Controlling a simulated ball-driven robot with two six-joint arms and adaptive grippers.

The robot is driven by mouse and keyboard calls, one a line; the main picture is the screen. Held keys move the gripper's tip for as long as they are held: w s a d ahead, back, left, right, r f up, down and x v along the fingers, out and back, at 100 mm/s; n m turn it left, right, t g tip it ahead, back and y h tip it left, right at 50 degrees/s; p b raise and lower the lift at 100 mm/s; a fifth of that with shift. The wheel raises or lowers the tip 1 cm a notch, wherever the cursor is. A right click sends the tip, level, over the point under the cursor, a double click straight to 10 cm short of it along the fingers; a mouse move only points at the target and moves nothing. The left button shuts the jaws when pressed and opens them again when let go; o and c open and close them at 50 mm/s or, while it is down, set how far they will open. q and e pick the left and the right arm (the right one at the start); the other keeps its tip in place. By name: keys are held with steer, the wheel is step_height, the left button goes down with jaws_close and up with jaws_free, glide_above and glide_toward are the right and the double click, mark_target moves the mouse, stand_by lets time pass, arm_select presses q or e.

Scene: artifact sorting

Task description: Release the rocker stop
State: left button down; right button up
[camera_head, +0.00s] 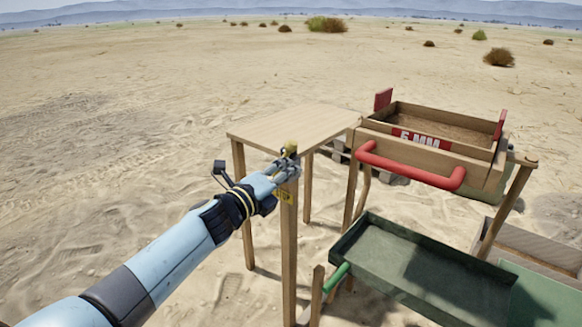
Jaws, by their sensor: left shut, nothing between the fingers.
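The rocker is a wooden sieve box (475,150) marked "5 MM", with red end pieces and a red bar handle (410,168) across its front. It stands on a wooden frame right of centre. My left gripper (286,166) is shut with nothing held, at the near corner of the wooden table left of the box. A small yellow piece (290,147) shows right at its fingertips; whether they touch, and whether this is the rocker stop, I cannot tell. A yellow label (285,196) is on the post just below. My right gripper is out of view.
The wooden table (290,125) has a bare top. A dark green tray (400,268) with a green handle (336,277) sits low under the sieve box. More wooden and green containers (545,245) stand at the lower right. Open sand lies to the left.

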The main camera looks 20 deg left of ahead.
arm_select(q)
steer(key=a+r+n+p, duration=0.1)
steer(key=n, duration=0.1)
steer(key=a+r+n+p, duration=0.1)
steer(key=n, duration=0.1)
steer(key=shift+w, duration=0.4)
steer(key=shift+w+a+p, duration=0.1)
steer(key=shift+a+p, duration=0.2)
steer(key=shift+p, duration=0.2)
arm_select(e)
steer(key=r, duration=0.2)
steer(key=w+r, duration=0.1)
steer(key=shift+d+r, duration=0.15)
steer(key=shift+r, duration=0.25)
arm_select(q)
steer(key=shift+a+r, duration=0.1)
steer(key=shift+a, duration=0.05)
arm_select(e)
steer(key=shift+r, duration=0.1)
